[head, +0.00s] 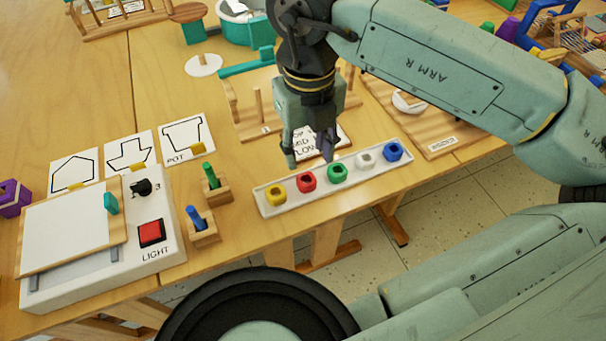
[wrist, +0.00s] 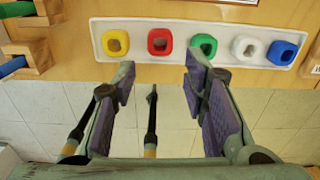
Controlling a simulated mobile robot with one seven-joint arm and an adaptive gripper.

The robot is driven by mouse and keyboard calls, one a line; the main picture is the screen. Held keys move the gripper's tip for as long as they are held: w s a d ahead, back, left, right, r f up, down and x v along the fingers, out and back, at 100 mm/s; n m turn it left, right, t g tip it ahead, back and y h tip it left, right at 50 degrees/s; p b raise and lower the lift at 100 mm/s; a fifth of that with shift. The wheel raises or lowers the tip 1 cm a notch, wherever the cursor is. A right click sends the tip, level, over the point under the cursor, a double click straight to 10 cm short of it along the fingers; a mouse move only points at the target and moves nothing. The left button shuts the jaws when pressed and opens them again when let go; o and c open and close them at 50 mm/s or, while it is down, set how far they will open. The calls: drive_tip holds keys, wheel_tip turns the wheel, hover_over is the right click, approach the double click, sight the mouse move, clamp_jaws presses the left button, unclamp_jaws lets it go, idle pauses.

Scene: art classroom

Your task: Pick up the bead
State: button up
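A white tray (head: 264,200) on the table holds a row of beads: yellow (head: 276,194), red (head: 306,182), green (head: 337,173), white (head: 365,157) and blue (head: 393,152). The wrist view shows the same row, with the red bead (wrist: 160,41) and the green bead (wrist: 203,46) nearest the line between the fingers. My gripper (head: 309,152) points down above the table by the tray. In the wrist view my gripper (wrist: 158,75) has its purple-padded fingers spread, with nothing between them. Which bead is meant cannot be told.
A light box (head: 152,262) stands at the left, with picture cards (head: 187,135) behind it. Wooden stands hold a green marker (head: 211,175) and a blue marker (head: 197,218). A wooden rack (head: 250,125) stands behind my gripper. The table's front edge lies just before the tray.

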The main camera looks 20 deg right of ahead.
sight(308, 176)
wheel_tip(308, 176, down, 2)
drive_tip(key=shift+s+f, duration=0.1)
drive_tip(key=shift+s, duration=0.05)
drive_tip(key=shift+f+p, duration=0.85)
drive_tip(key=shift+f, duration=2.05)
drive_tip(key=shift+w, duration=0.2)
drive_tip(key=c, duration=0.5)
